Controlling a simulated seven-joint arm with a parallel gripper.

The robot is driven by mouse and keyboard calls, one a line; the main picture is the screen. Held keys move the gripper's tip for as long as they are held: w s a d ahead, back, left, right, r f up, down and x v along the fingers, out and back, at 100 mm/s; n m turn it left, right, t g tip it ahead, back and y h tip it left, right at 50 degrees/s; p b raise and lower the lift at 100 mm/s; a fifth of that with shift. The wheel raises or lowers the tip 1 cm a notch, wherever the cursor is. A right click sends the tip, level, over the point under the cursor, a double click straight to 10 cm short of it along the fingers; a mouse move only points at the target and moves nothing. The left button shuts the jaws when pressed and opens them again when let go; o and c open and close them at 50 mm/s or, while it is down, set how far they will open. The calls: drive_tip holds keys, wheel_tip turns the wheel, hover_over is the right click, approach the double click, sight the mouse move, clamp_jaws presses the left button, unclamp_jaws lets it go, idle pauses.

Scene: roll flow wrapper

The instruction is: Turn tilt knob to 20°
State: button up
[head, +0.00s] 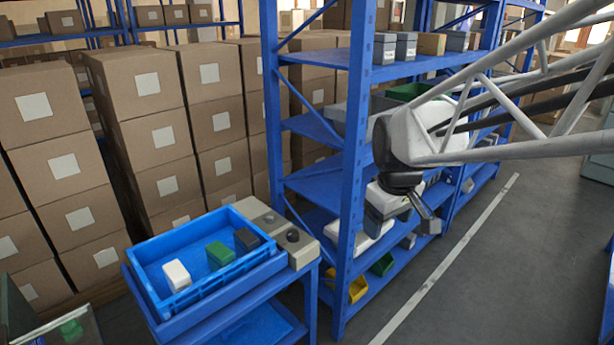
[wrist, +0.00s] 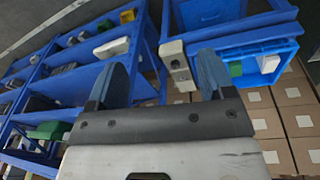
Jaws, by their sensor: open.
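A beige control box (head: 301,258) stands at the right end of the blue table, beside the blue tray. Two dark round knobs show on its top, a front knob (head: 293,235) and a smaller rear knob (head: 270,218). I cannot tell which is the tilt knob, and no angle marks are readable. The box also shows in the wrist view (wrist: 178,68), beyond the fingers. My gripper (head: 428,214) hangs in front of the blue shelving, well right of the box and apart from it. In the wrist view my gripper (wrist: 163,62) is open and empty.
The blue tray (head: 158,313) holds a white block (head: 176,275), a green block (head: 219,254) and a dark block (head: 246,238). A blue shelf post (head: 352,180) stands between my gripper and the control box. Stacked cartons (head: 150,90) line the back. The floor at right is clear.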

drive_tip(key=w+a+f+n, duration=0.3)
drive_tip(key=w+a+n, duration=0.1)
drive_tip(key=w, duration=0.7)
drive_tip(key=n+g, duration=0.2)
drive_tip(key=n, duration=1)
hover_over(293, 233)
drive_tip(key=f, duration=2.3)
drive_tip(key=shift+s+d+f, duration=0.2)
drive_tip(key=shift+d+f, duration=0.1)
drive_tip(key=shift+w+a+f, duration=0.3)
drive_tip(key=shift+a+f, duration=0.05)
drive_tip(key=shift+f, duration=0.15)
drive_tip(key=shift+f, duration=0.15)
drive_tip(key=shift+f, duration=3.75)
